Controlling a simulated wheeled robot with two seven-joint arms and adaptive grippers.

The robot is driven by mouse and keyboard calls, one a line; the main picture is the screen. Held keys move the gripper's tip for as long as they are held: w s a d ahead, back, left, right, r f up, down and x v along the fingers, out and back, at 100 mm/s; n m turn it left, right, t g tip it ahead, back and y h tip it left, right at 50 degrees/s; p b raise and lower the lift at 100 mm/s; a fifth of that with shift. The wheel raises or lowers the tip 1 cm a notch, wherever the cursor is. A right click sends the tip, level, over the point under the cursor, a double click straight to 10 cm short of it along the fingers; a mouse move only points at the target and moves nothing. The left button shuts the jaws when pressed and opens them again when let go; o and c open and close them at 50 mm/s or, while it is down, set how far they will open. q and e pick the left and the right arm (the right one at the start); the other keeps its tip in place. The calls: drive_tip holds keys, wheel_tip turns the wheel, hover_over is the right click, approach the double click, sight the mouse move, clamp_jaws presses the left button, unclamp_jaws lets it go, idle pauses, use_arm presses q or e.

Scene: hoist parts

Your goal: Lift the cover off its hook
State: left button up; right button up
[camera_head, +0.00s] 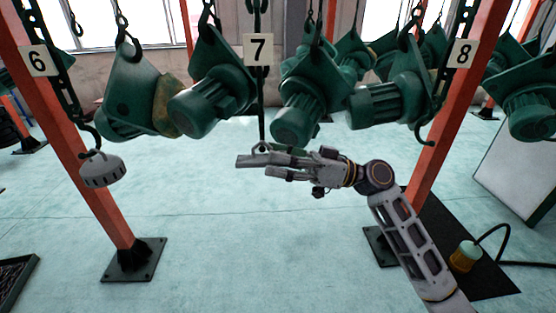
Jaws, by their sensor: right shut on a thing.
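My right gripper (275,164) reaches in from the right below the number 7 sign, its fingers pointing left. It is shut on the cover (261,148). The cover's small ring shows just above the fingers, at the lower end of the dark hanging rod and hook (262,118). The fingers hide most of the cover, and I cannot tell whether the ring bears on the hook. Another round light grey cover (102,171), with slots in its rim, hangs from the hook below the number 6 sign at the left. My left gripper is not in view.
Green hoist motors (217,95) hang in a row above and behind my right gripper. Orange posts (82,160) stand at left and right on dark floor plates (134,261). The floor below is mostly clear.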

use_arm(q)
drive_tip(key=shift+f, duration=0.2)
use_arm(e)
drive_tip(key=shift+s+r, duration=0.1)
drive_tip(key=shift+s, duration=0.15)
use_arm(q)
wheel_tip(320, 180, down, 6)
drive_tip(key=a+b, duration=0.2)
drive_tip(key=b, duration=0.4)
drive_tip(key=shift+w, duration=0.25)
use_arm(e)
drive_tip(key=s+f, duration=0.2)
drive_tip(key=s, duration=0.9)
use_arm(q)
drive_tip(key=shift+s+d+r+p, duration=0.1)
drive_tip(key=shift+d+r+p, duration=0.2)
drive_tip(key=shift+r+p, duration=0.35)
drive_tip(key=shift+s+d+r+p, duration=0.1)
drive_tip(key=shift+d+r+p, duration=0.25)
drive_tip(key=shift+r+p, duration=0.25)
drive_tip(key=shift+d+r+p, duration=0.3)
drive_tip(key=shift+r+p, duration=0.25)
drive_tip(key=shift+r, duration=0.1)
use_arm(e)
drive_tip(key=w+r, duration=0.1)
drive_tip(key=w, duration=0.6)
drive_tip(key=shift+r, duration=0.15)
